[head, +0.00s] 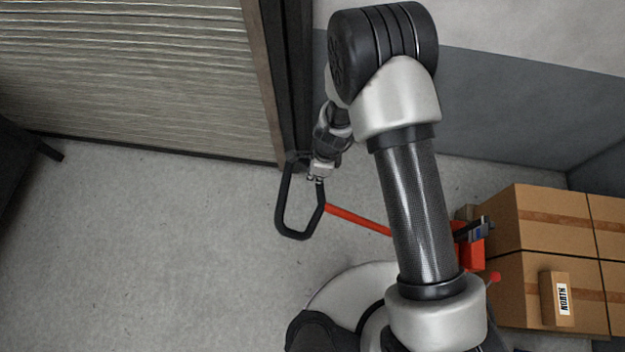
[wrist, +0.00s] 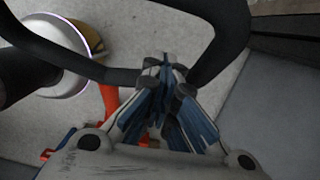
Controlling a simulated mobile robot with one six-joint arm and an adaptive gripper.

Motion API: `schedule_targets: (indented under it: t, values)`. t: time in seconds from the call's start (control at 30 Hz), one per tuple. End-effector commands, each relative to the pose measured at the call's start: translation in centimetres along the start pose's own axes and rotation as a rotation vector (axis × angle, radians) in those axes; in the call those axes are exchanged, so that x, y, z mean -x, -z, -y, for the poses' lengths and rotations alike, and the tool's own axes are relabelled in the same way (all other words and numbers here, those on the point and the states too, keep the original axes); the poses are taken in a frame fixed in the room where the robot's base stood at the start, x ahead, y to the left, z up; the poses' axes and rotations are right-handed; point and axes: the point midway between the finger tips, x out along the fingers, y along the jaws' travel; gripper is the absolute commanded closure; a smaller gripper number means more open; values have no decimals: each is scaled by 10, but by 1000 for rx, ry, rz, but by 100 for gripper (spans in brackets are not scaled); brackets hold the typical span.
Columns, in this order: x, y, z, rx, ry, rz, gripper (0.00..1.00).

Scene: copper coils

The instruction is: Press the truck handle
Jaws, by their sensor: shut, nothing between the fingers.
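The truck handle (head: 280,216) is a black loop on an orange-red bar (head: 355,218). In the head view it stands left of my arm, above the grey floor. My gripper (head: 317,177) is shut and empty, at the loop's upper right part. In the wrist view the black handle (wrist: 120,75) crosses the upper picture, and the tips of my gripper (wrist: 165,65) meet or overlap it. I cannot tell whether they touch. The orange bar (wrist: 109,100) shows behind the fingers. Much of the truck is hidden by my arm.
Stacked cardboard boxes (head: 548,225) stand at the right, by the orange truck body (head: 470,250). A ribbed panel (head: 130,70) with a dark frame is at the upper left. A dark object (head: 25,165) is at the left edge. The floor at lower left is clear.

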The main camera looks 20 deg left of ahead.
Motion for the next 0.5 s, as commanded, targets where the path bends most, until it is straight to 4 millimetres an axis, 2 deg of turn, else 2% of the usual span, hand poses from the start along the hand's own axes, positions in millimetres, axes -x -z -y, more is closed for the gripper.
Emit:
schedule_targets:
  t: [0.03,0.13,0.5]
  values:
    - [11,-2,0,1,1,1,100]
    - [19,-4,0,1,0,0,100]
    - [24,-5,1,0,0,0,100]
